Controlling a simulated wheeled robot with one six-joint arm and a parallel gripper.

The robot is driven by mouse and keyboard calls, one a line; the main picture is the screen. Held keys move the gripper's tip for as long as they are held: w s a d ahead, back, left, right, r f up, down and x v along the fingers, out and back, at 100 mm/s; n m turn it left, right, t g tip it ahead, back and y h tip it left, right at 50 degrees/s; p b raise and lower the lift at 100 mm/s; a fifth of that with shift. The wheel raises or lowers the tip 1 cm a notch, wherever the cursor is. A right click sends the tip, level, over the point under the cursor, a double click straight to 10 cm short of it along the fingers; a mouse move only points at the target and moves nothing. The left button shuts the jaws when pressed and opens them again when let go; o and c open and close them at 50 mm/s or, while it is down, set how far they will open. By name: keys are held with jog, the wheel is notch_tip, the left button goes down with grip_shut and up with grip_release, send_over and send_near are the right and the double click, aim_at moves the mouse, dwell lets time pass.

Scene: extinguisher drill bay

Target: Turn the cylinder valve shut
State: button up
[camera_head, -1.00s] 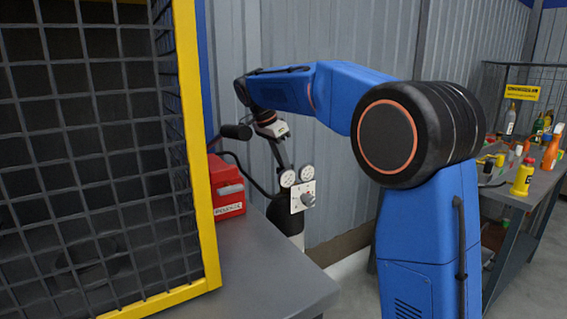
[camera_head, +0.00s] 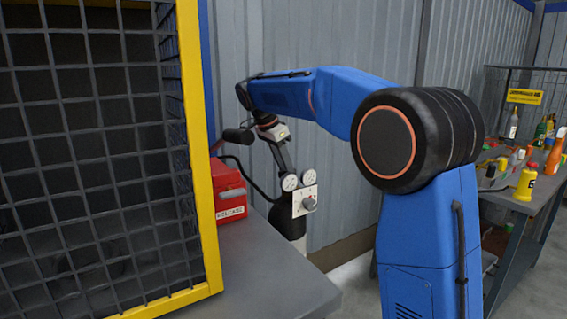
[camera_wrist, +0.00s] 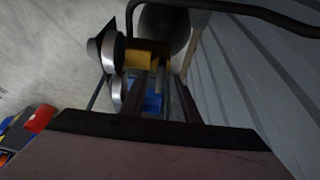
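The cylinder (camera_head: 290,227), dark with a pale lower part, stands behind the grey table. Two round gauges and a white plate with a grey knob (camera_head: 309,203) are at its top. My gripper (camera_head: 286,170) points down at the cylinder's top, just above the gauges. In the wrist view, my gripper's dark fingers (camera_wrist: 163,80) reach toward a yellow block (camera_wrist: 152,54) and a blue part (camera_wrist: 153,102), perhaps the valve. The blue part shows beside and between the fingers. Whether the fingers touch it or grip it is hidden.
A yellow-framed mesh cage (camera_head: 205,150) stands on the left, by a red box (camera_head: 229,190) on the grey table (camera_head: 265,268). A dark hose runs close to the cylinder. A corrugated wall (camera_head: 345,130) is behind. A bench with bottles (camera_head: 525,180) stands right.

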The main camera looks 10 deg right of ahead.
jog(key=v, duration=1.7)
jog(key=shift+r, duration=0.25)
